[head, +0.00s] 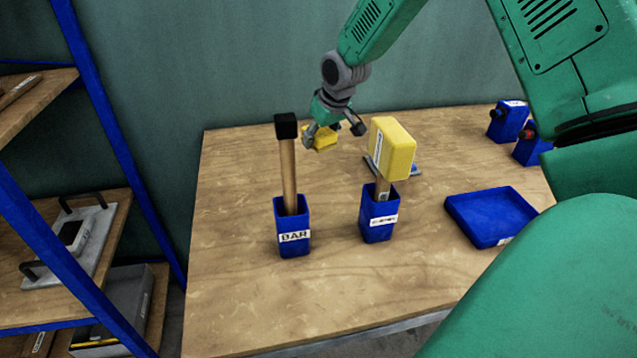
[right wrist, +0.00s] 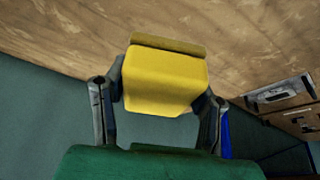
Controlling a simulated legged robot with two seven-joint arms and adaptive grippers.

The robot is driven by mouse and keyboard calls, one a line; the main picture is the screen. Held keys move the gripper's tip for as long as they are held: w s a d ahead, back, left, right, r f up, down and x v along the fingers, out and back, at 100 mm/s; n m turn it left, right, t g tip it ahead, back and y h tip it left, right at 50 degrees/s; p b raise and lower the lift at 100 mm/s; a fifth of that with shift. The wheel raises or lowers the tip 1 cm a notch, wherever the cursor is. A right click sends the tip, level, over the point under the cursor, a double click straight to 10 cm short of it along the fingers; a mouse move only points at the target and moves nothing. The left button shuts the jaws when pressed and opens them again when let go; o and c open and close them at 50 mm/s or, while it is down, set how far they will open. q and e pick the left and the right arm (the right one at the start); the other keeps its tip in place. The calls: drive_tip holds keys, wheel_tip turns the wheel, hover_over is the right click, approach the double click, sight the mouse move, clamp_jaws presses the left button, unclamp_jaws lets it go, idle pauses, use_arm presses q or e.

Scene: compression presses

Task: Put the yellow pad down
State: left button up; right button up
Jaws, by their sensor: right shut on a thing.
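The yellow pad (head: 323,139) is in my right gripper (head: 333,131) at the far left part of the table in the head view. The gripper's fingers sit on either side of it. In the right wrist view the yellow pad (right wrist: 165,82) fills the space between the two fingers of my right gripper (right wrist: 163,90), with the wooden table top behind it. The pad looks close to the table, but I cannot tell whether it touches. My left gripper is not in view.
A blue holder labelled BAR (head: 293,225) holds a black-topped stick (head: 288,160). Beside it, another blue holder (head: 378,222) holds a tool with a yellow block head (head: 393,150). A blue tray (head: 492,216) lies to the right. A shelf (head: 75,250) stands left.

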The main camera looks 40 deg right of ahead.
hover_over(323, 175)
drive_tip(key=d, duration=0.1)
drive_tip(key=f, duration=0.7)
drive_tip(key=shift+s+d, duration=0.1)
drive_tip(key=shift+s, duration=0.2)
drive_tip(key=shift+d+f, duration=0.1)
drive_tip(key=shift+f, duration=0.2)
drive_tip(key=shift+a+f, duration=1.3)
drive_tip(key=shift+w, duration=0.1)
drive_tip(key=shift+d+f, duration=0.4)
drive_tip(key=shift+d, duration=0.35)
drive_tip(key=o, duration=1.5)
drive_tip(key=shift+s+d+f+b, duration=0.15)
drive_tip(key=shift+s+d+b, duration=0.05)
drive_tip(key=shift+s+b, duration=0.1)
drive_tip(key=shift+c, duration=0.2)
drive_tip(key=shift+a+f, duration=0.1)
drive_tip(key=shift+w+a+r, duration=0.1)
drive_tip(key=shift+a+r, duration=0.1)
drive_tip(key=shift+a, duration=0.3)
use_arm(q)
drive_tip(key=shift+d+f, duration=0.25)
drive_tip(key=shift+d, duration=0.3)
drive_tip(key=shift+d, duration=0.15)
use_arm(e)
drive_tip(key=shift+d, duration=0.25)
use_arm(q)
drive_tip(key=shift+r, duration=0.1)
